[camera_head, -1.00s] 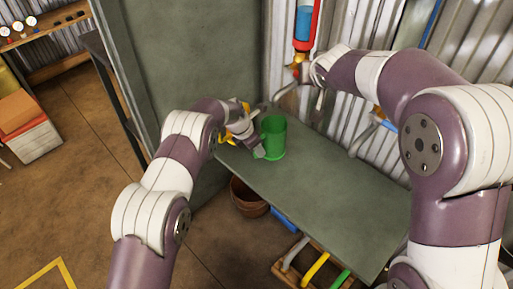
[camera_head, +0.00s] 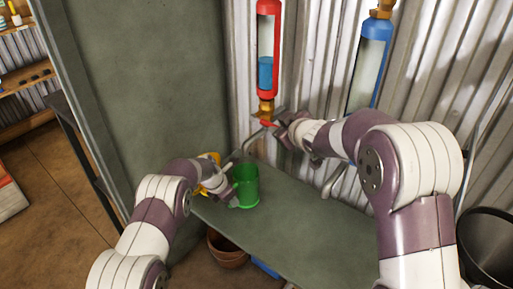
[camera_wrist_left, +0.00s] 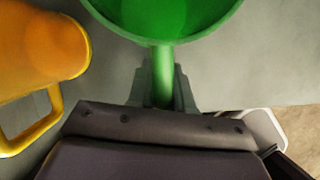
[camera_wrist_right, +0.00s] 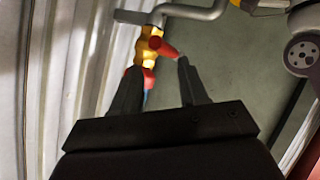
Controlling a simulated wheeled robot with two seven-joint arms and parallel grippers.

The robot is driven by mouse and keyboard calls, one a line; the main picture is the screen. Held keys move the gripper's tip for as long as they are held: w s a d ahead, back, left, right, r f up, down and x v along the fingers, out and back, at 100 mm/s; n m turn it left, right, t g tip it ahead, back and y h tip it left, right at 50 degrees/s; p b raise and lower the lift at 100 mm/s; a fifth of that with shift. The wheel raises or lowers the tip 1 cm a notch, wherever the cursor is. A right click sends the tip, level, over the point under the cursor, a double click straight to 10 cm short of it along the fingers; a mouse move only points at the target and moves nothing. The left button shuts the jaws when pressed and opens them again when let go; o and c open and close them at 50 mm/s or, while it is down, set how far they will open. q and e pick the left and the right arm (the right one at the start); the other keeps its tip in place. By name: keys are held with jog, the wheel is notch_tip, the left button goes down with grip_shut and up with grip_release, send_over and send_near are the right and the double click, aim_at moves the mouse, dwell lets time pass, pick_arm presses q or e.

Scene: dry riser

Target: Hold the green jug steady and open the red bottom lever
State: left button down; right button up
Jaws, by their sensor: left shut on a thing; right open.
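The green jug (camera_head: 246,188) stands upright on the grey-green table. My left gripper (camera_head: 233,202) is shut on its handle (camera_wrist_left: 161,78); the jug's rim (camera_wrist_left: 165,38) shows in the left wrist view. The red bottom lever (camera_head: 268,124) is at the brass valve (camera_head: 266,108) below the red cylinder with a blue-filled window. My right gripper (camera_head: 277,128) is close to this lever. In the right wrist view my right gripper (camera_wrist_right: 157,78) is open, with red lever parts (camera_wrist_right: 168,48) between and just beyond its fingertips. I cannot tell whether they touch.
A yellow jug (camera_wrist_left: 40,45) stands left of the green one in the left wrist view. A grey spout pipe (camera_head: 248,142) runs from the valve above the jug. A blue cylinder (camera_head: 370,55) hangs at right. A brown pot (camera_head: 226,249) is below the table (camera_head: 290,215).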

jog(key=w+f+n+y, duration=0.1)
jog(key=w+n, duration=0.1)
jog(key=w+a+f+n+t+y, duration=0.1)
jog(key=w+f+n, duration=0.1)
jog(key=n, duration=0.1)
jog(key=w+a+f+n+y, duration=0.1)
jog(key=w+n+y, duration=0.1)
jog(key=n, duration=0.1)
jog(key=shift+w+a+f, duration=0.1)
jog(key=shift+a+f, duration=0.05)
grip_shut()
